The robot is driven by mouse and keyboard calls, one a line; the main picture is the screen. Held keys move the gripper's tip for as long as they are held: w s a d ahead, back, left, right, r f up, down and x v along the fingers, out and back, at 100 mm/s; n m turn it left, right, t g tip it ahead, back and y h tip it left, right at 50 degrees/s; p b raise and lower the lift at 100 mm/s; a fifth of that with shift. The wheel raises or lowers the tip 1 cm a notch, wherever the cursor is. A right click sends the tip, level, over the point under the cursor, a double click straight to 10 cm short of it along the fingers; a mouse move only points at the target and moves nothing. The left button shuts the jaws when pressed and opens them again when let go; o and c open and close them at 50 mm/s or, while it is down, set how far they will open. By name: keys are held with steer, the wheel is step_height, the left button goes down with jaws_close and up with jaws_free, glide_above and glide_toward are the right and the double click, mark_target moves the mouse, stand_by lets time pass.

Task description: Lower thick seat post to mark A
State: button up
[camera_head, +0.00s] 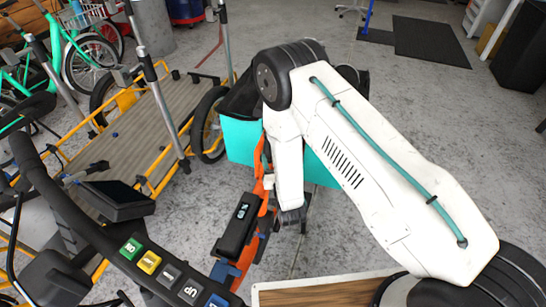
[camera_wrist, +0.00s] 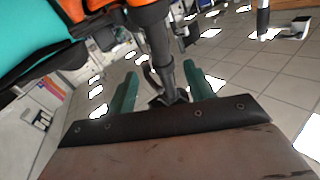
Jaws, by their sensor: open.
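A black post (camera_wrist: 152,35), seemingly the thick seat post, shows in the wrist view between the two green fingers of my gripper (camera_wrist: 158,85). The fingers are apart, one on each side of the post, with visible gaps. A brown riveted piece with a dark edge, which looks like the saddle (camera_wrist: 160,150), fills the bottom of that view. In the head view my gripper (camera_head: 292,216) points down beside the orange bike frame (camera_head: 259,215); its fingers and the post are hard to make out there. I cannot see mark A in either view.
A black handlebar with labelled buttons (camera_head: 160,275) and a dark display (camera_head: 118,199) are in front at left. A black box (camera_head: 239,226) sits on the orange frame. A teal cargo bag (camera_head: 243,142) is behind my arm. A yellow cargo platform (camera_head: 130,130) stands left.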

steer(key=shift+w, duration=0.15)
steer(key=c, duration=0.7)
steer(key=shift+w+r+g, duration=0.1)
steer(key=shift+w+g, duration=0.2)
steer(key=shift+w, duration=0.05)
jaws_close()
steer(key=s+d+r+g+h, duration=0.1)
steer(key=d+r+g, duration=0.3)
steer(key=r+g, duration=0.45)
steer(key=d+r+g, duration=0.3)
steer(key=r+g, duration=0.4)
steer(key=r, duration=0.3)
steer(key=w+d+r+m+y, duration=0.1)
steer(key=w+d+r, duration=0.1)
steer(key=w+r, duration=0.5)
steer(key=w+d+r+m+y, duration=0.1)
steer(key=w+d+r+y, duration=0.15)
steer(key=r, duration=0.75)
steer(key=shift+g+h, duration=0.25)
steer(key=shift+h, duration=0.2)
steer(key=x, duration=0.9)
steer(key=a+x, duration=0.1)
steer(key=x, duration=0.4)
steer(key=shift+w+r, duration=0.15)
steer(key=shift+w, duration=0.25)
